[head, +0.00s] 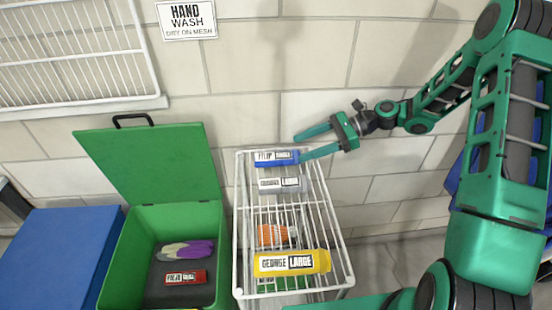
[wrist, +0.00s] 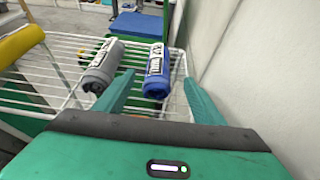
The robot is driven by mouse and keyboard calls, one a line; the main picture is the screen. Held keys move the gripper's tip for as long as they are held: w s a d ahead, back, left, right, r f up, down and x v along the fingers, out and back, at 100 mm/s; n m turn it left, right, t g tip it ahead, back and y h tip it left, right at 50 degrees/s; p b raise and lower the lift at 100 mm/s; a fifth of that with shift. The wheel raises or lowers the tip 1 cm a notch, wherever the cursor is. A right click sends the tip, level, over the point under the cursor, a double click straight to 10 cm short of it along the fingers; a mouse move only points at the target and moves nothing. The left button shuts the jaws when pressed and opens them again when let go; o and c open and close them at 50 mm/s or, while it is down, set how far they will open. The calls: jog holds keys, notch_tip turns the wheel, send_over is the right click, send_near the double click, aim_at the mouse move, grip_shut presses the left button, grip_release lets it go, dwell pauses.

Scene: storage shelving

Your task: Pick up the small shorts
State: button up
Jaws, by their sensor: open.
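Several rolled garments with name labels lie on a white wire rack (head: 241,215). A blue roll (head: 268,157) is at the far end, and a grey roll (head: 281,186) lies just nearer. I cannot tell from their shape which roll is the small shorts; the far labels are too small to read surely. My gripper (head: 298,148) is open and empty at the right end of the blue roll. In the wrist view the blue roll (wrist: 157,72) appears ahead between the spread fingers (wrist: 158,82), and the grey roll (wrist: 103,68) is left of them.
A yellow roll labelled GEORGE LARGE (head: 292,263) lies at the rack's near end, with an orange item (head: 277,235) behind it. An open green bin (head: 214,225) at left holds a red roll (head: 186,277) and a purple-grey item (head: 185,250). A tiled wall stands close behind.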

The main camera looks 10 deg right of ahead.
aim_at(277, 157)
jog(key=x, duration=0.9)
jog(key=shift+a+f, duration=0.2)
jog(key=shift+a, duration=0.1)
jog(key=c, duration=1.2)
